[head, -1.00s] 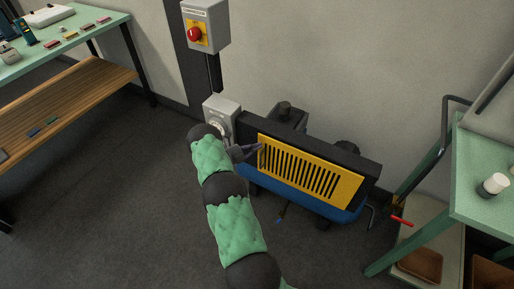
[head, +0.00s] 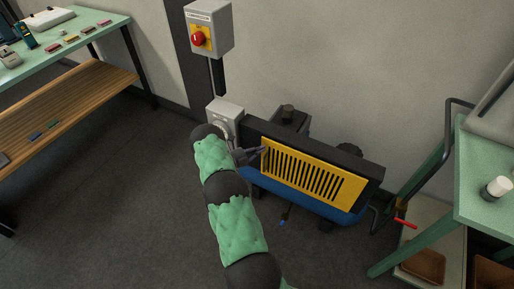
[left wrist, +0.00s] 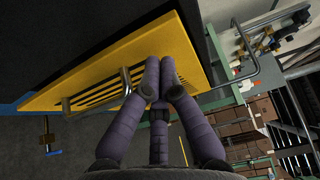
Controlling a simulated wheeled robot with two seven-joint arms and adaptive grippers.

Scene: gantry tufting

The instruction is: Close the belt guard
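The belt guard (head: 314,176) is a yellow slotted panel along the front of a dark housing on the blue machine. It fills the upper left of the left wrist view (left wrist: 183,50), where a metal bar handle (left wrist: 126,82) stands out from its face. My left gripper (head: 264,150) is at the guard's left end. In the left wrist view its purple fingers (left wrist: 159,66) are drawn together in front of the yellow face, beside the handle. Nothing shows between the fingertips; whether they touch the panel I cannot tell. My right gripper is not in view.
A grey box (head: 224,115) with a dial is left of the guard, below a red stop button (head: 198,39). A green bench (head: 480,185) with a white cup-like item (head: 496,187) stands at right. A workbench (head: 85,48) is at left. Open floor (head: 135,200) lies between.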

